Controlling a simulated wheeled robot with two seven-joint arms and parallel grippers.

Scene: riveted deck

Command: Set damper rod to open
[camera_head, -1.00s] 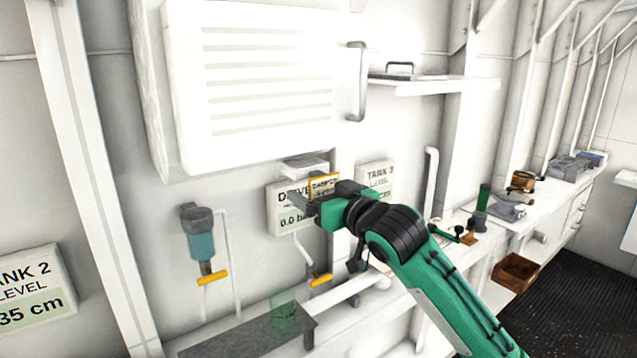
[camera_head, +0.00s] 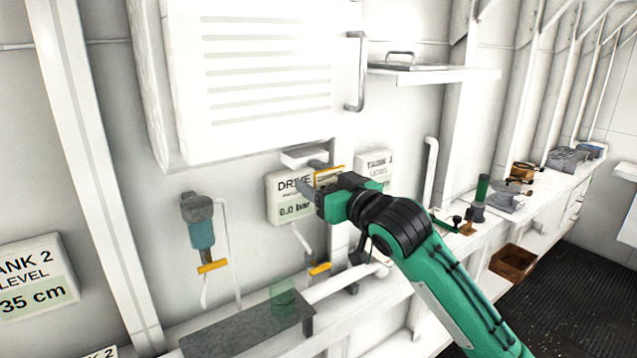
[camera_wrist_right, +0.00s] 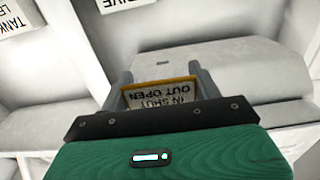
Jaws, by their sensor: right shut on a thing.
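The damper rod's orange-framed handle plate (camera_head: 328,174) shows at the fingertips of my right gripper (camera_head: 314,182), just below a white block (camera_head: 304,157) under the louvred cabinet. A short grey length of rod shows between block and plate. In the right wrist view, the fingers of my right gripper (camera_wrist_right: 160,75) stand at both ends of the orange-framed plate (camera_wrist_right: 160,94), which reads IN SHUT and OUT OPEN upside down. My right gripper is shut on this handle. The rod behind the plate is mostly hidden in the wrist view. My left gripper is not in view.
The louvred cabinet (camera_head: 262,75) hangs above, with a drive pressure sign (camera_head: 290,205) behind the gripper. A valve with an orange lever (camera_head: 212,267) and a grey shelf (camera_head: 240,332) are lower left. A workbench (camera_head: 545,190) runs along the right wall.

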